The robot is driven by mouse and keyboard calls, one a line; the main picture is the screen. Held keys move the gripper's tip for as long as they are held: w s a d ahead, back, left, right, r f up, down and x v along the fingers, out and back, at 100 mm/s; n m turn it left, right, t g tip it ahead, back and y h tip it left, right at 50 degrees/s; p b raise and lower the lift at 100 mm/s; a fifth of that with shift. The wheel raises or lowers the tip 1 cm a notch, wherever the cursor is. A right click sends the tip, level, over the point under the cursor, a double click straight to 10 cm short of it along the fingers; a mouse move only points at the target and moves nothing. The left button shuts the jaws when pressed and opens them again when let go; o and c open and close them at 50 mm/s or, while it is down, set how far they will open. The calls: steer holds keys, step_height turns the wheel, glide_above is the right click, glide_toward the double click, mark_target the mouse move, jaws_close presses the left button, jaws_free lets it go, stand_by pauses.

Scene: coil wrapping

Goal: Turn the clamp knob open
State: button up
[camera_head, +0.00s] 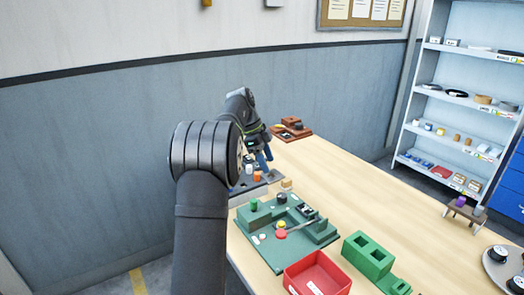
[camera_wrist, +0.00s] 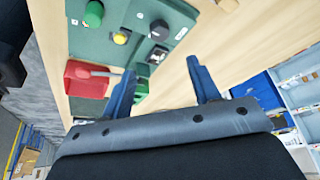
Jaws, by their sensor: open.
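The green fixture (camera_head: 262,217) lies on the table and carries a green knob (camera_head: 253,204), a black knob (camera_head: 281,198) and a yellow knob (camera_head: 281,224). The wrist view also shows the green knob (camera_wrist: 93,14), the yellow knob (camera_wrist: 120,38) and the black knob (camera_wrist: 159,30). I cannot tell which one is the clamp knob. My gripper (camera_head: 264,160) is over the far left part of the table, beyond the fixture. In the wrist view its two blue fingers (camera_wrist: 160,67) are wide apart with nothing between them.
A red tray (camera_head: 328,262) and a green block with square holes (camera_head: 368,238) stand in front of the fixture. A grey holder (camera_head: 240,199) with small coloured parts is behind it. A brown device (camera_head: 293,134) stands at the far end. The table's right middle is clear.

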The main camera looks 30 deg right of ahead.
mark_target(282, 195)
steer(key=v, duration=0.3)
steer(key=shift+w+a+r, duration=0.1)
steer(key=shift+a+r, duration=0.05)
steer(key=shift+r, duration=0.2)
steer(key=x, duration=1.7)
steer(key=shift+f, duration=0.15)
